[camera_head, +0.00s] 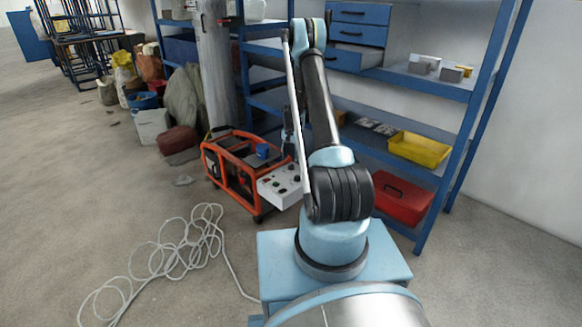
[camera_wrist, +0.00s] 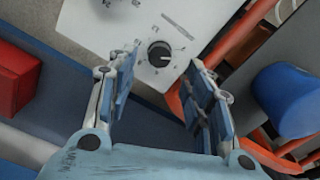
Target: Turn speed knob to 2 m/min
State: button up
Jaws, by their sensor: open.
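A round black knob (camera_wrist: 160,54) with a light pointer mark sits on a white control panel (camera_wrist: 95,25) in the wrist view. Printed marks ring the knob, too small to read. My gripper (camera_wrist: 160,68) is open, with its blue-padded fingers on either side of the knob in the picture and nothing between them. I cannot tell how far the fingertips are from the panel. In the head view the white panel (camera_head: 284,186) is on the front of an orange-framed machine (camera_head: 232,186), and my arm hides most of my gripper.
A blue cylinder (camera_wrist: 292,100) is at the right of the wrist view, beside orange frame tubes. A red case (camera_head: 402,200) and a yellow bin (camera_head: 419,150) are on the blue shelving. A white cable (camera_head: 175,262) lies coiled on the open floor.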

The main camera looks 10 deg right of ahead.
aim_at(291, 165)
jog(key=shift+f, duration=2.9)
jog(key=shift+c, duration=0.2)
jog(key=c, duration=1)
